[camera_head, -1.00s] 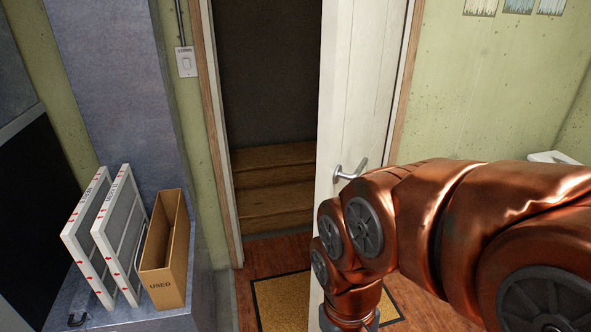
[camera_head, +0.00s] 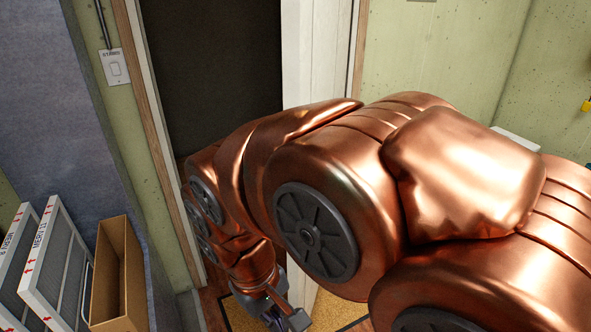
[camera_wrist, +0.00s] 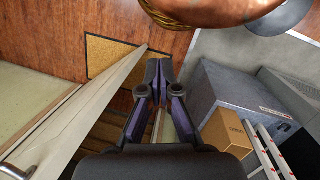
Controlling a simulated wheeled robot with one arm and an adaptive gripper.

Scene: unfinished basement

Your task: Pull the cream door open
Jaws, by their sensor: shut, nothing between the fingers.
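The cream door (camera_head: 312,60) stands ajar, with the dark doorway (camera_head: 210,70) open to its left. My arm hides its lower part and handle in the head view. In the wrist view the door (camera_wrist: 84,118) runs slantwise along the left, and its metal handle (camera_wrist: 14,171) shows at the lower left corner. My gripper (camera_head: 292,318) is low in front of the opening in the head view. In the wrist view my gripper (camera_wrist: 158,68) is shut and empty, to the right of the door and away from the handle. I cannot tell whether it touches the door.
A grey cabinet (camera_wrist: 235,88) stands near the gripper on the right in the wrist view. A cardboard box (camera_head: 118,275) and white-framed filters (camera_head: 50,265) stand at the left. A yellow mat (camera_head: 330,312) lies on the wooden floor. A light switch (camera_head: 115,68) is left of the door frame.

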